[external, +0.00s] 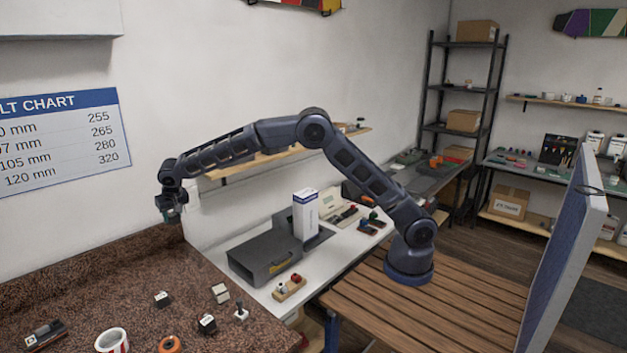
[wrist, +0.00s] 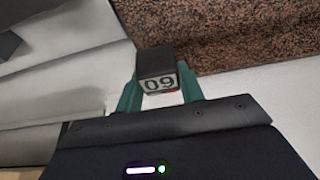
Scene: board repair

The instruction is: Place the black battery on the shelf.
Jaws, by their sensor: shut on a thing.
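My gripper (wrist: 160,92) is shut on a black battery (wrist: 157,62), a small dark block with a white label reading "09". Its two green fingers hold the block from either side. In the external view my gripper (external: 170,212) hangs pointing down at the left, above the back edge of the brown speckled counter. The battery is too small to make out clearly there. A wooden wall shelf (external: 243,168) runs along the white wall behind my arm, to the right of the gripper. My arm hides part of it, and a few small items stand at its right end.
The speckled counter (external: 110,285) carries several small blocks, a white-and-red roll (external: 112,340) and an orange ring (external: 170,345). A grey box (external: 265,257) and a white carton (external: 305,214) stand on the white bench below the shelf. A black rack (external: 430,90) stands farther back.

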